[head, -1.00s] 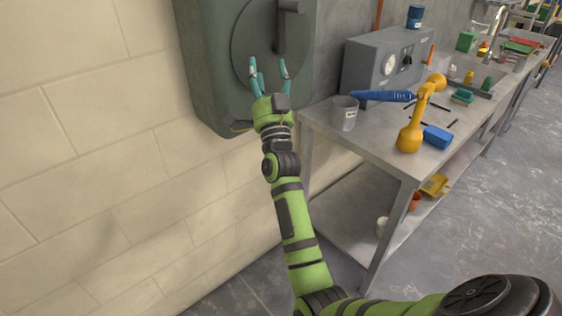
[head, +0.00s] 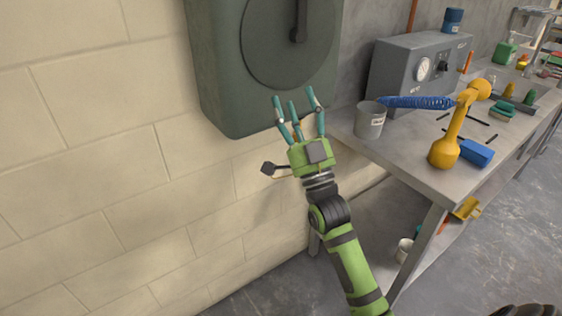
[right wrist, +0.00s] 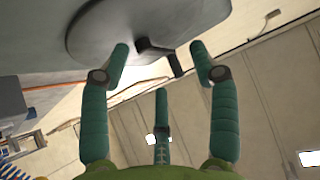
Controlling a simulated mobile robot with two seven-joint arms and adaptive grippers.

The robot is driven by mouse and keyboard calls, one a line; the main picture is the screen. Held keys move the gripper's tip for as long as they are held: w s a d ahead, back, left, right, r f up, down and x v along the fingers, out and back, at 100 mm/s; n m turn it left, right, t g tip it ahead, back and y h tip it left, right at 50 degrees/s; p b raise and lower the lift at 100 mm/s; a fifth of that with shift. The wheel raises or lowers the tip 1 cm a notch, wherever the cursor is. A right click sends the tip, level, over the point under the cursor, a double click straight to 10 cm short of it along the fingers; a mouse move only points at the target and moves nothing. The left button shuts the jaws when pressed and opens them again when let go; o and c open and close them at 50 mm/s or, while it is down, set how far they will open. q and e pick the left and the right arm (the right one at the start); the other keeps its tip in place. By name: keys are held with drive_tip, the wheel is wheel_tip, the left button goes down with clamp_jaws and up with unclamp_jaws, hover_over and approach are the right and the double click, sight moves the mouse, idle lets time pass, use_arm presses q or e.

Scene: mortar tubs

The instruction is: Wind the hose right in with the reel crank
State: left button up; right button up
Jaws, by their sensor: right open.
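The dark green reel case (head: 215,70) is on the wall at the top of the head view, partly cut off. Its round disc (head: 262,50) carries a dark crank (head: 299,22) pointing up from the hub. The crank (right wrist: 160,50) also shows beyond my fingers in the right wrist view. My right gripper (head: 297,100) is open and empty, its fingers pointing up, below the crank and apart from it. A small dark block (head: 268,168) with a thin yellowish line shows beside the gripper; it may be the hose end. The left gripper is not in view.
A metal workbench (head: 400,165) stands to the right, with a grey cup (head: 370,120), a grey gauge box (head: 415,70), a yellow jointed lamp-like thing (head: 445,150) and a blue block (head: 476,152). The pale block wall (head: 90,130) on the left is clear.

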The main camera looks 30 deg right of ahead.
drive_tip(key=w+f+g, duration=0.2)
drive_tip(key=f, duration=0.5)
drive_tip(key=w+f+g, duration=0.1)
drive_tip(key=f+g, duration=0.1)
drive_tip(key=f, duration=0.6)
drive_tip(key=shift+w+a+n+y+p, duration=0.3)
drive_tip(key=shift+w+a+n+p, duration=0.05)
drive_tip(key=shift+n+p, duration=0.05)
